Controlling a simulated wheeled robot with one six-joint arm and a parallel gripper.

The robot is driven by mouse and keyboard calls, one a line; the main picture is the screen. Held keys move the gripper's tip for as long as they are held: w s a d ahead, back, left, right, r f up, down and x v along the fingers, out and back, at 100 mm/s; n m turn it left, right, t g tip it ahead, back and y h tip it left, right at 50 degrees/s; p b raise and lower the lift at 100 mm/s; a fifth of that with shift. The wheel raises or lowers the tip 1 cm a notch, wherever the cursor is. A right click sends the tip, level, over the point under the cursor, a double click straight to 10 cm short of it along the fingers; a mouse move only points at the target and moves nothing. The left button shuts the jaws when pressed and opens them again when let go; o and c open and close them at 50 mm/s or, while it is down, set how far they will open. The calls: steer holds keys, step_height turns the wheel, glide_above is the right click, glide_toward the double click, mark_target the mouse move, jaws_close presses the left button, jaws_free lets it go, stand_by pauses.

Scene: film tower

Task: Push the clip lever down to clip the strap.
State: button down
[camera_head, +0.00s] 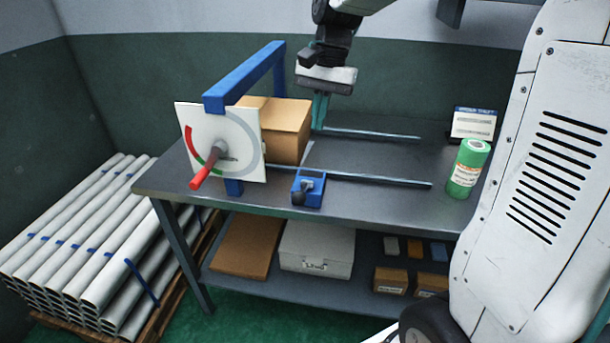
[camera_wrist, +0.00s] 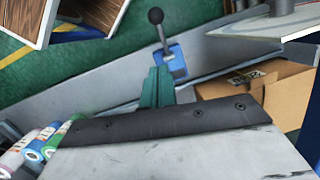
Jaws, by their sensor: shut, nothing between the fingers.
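The clip is a small blue block (camera_head: 311,200) at the front edge of the grey bench, with a dark lever (camera_head: 303,187). In the wrist view the blue block (camera_wrist: 172,60) lies just beyond my fingertips, and its lever (camera_wrist: 159,30) with a round black knob sticks out away from them. My gripper (camera_head: 319,126) is shut and empty, pointing down behind the clip, beside the cardboard box (camera_head: 287,127). Its teal fingers also show in the wrist view (camera_wrist: 158,72). I see a gap between fingers and lever. I cannot make out a strap clearly.
A blue arch (camera_head: 245,77) stands over the box, with a white dial plate (camera_head: 243,130) and red-handled crank (camera_head: 202,178) in front. Two metal rails (camera_head: 375,178) run rightward. A green can (camera_head: 467,168) stands at the right. The bench between rails is clear.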

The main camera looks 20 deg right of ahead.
steer(key=shift+w+f, duration=0.1)
steer(key=shift+w, duration=0.05)
glide_above(303, 190)
steer(key=s, duration=0.1)
steer(key=shift+w+d+f+x, duration=0.4)
steer(key=shift+d+x, duration=0.8)
steer(key=shift+x, duration=4.55)
steer(key=shift+r, duration=0.1)
